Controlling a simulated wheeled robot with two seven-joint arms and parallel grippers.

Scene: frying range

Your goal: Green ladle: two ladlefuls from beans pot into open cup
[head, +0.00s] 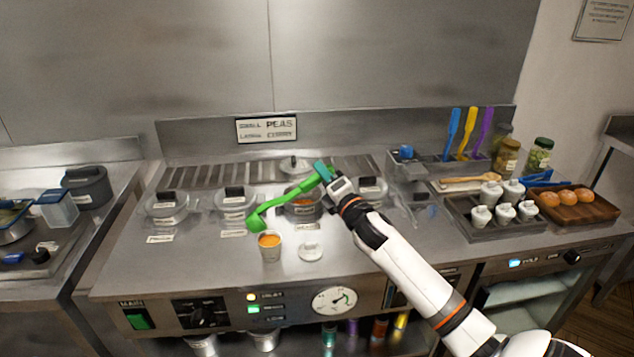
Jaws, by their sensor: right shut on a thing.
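The green ladle (283,202) is held by my right gripper (330,182), which is shut on the upper end of its handle. The handle slants down to the left, and the ladle's bowl is just above and left of the open cup (270,252). The bowl's contents cannot be made out. The cup stands upright on the counter with orange food near its rim. Behind it, an open pot (304,208) set in the counter is partly covered by the ladle handle; its contents are hard to see. My left gripper is not in view.
A white lid (311,252) lies right of the cup. Lidded pots (235,200) stand on both sides of the open pot. Right are a tray of white lidded cups (466,222) and a tray of buns (574,211).

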